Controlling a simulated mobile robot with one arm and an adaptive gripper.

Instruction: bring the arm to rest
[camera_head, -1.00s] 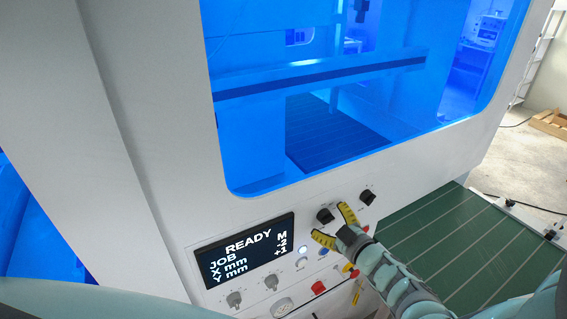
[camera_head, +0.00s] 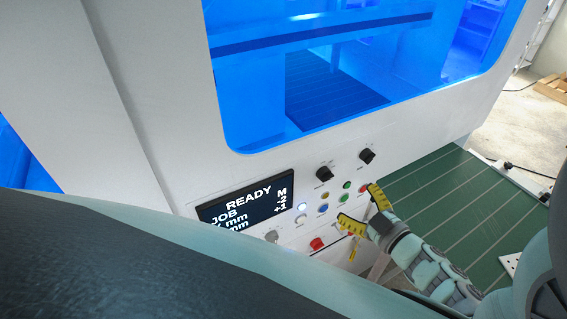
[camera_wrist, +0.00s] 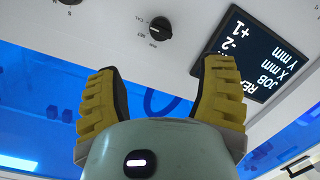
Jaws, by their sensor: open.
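My gripper (camera_head: 364,212) has two yellow ridged fingers, spread apart with nothing between them. In the head view it is in front of the lower right of the machine's control panel (camera_head: 305,230), and my arm runs from it down to the right. In the wrist view the open fingers (camera_wrist: 158,100) point toward the panel, with a black knob (camera_wrist: 160,28) beyond the gap between them. I cannot tell how far the fingertips are from the panel.
The panel has a READY display (camera_head: 245,205), two black knobs, several coloured buttons and a red button (camera_head: 317,243). A blue-lit window (camera_head: 330,80) is above. A green slatted table (camera_head: 455,200) lies to the right.

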